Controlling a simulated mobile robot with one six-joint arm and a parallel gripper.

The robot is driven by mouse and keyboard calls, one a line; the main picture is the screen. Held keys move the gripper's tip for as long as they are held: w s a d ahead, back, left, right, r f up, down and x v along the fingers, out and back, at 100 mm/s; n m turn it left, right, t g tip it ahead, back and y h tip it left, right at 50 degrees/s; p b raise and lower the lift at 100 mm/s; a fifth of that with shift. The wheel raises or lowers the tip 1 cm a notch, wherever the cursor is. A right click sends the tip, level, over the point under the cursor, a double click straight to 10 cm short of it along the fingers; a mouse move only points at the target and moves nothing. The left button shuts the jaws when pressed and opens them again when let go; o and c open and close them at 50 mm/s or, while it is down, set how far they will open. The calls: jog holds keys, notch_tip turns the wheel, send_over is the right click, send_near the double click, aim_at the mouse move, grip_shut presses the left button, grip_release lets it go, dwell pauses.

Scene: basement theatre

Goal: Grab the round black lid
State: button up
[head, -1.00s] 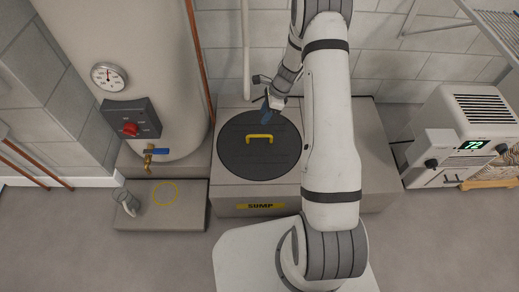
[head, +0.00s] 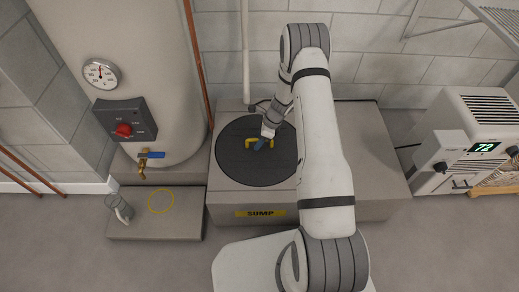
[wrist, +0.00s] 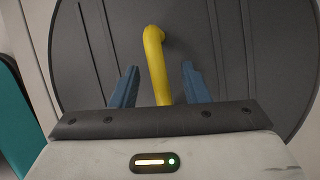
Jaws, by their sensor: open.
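The round black lid (head: 234,166) lies flat on the grey sump box, with a yellow handle standing up at its middle (head: 250,141). My gripper (head: 265,142) is over the lid at the right part of the handle. In the wrist view the blue fingers of my gripper (wrist: 160,84) are apart, one on each side of the yellow handle (wrist: 156,60), with gaps left and right. The lid (wrist: 235,45) fills most of the wrist view behind them. Whether the fingers touch the lid cannot be told.
The sump box (head: 222,204) carries a "SUMP" label. A water heater (head: 105,35) with gauge and tap stands at the left. A low slab (head: 185,222) holds a clear mug (head: 119,209) beside a yellow ring. A dehumidifier (head: 468,130) stands at the right. A white pipe (head: 245,45) rises behind the lid.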

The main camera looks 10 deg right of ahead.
jog(key=shift+r, duration=0.1)
grip_shut()
dwell(0.3)
dwell(1.0)
